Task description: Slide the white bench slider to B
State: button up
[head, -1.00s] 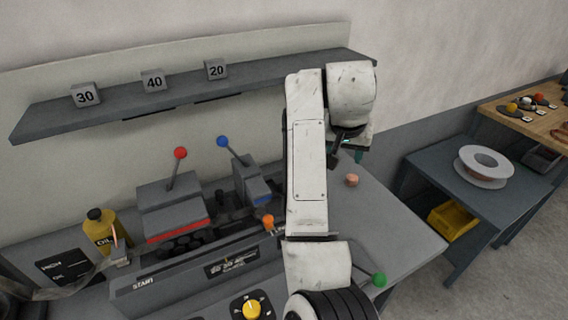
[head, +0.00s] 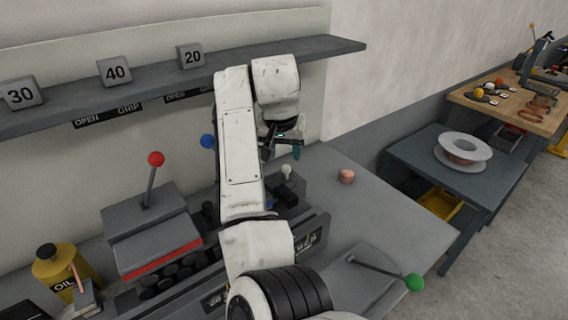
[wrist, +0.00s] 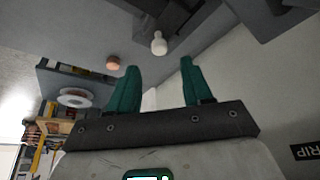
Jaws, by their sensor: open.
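The white slider knob (head: 286,171) stands upright at the right end of the dark bench machine, just below my gripper (head: 283,153) in the head view. In the wrist view the white knob (wrist: 158,43) shows beyond and between the two teal fingertips of my gripper (wrist: 159,64). The gripper is open and empty, apart from the knob. I cannot read a B mark in either view. My arm hides part of the machine and its track.
A copper piece (head: 347,176) lies on the bench right of the knob. A green-knobbed lever (head: 414,282) is at the front right. Red (head: 156,159) and blue (head: 207,141) levers rise on the left. A shelf (head: 330,45) runs above. A side table (head: 490,185) holds a spool.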

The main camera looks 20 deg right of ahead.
aim_at(286, 166)
jog(key=x, duration=0.6)
jog(key=shift+w+d+f+p, duration=0.1)
jog(key=shift+f+p, duration=0.25)
jog(key=shift+f, duration=0.05)
jog(key=shift+c, duration=0.3)
grip_shut()
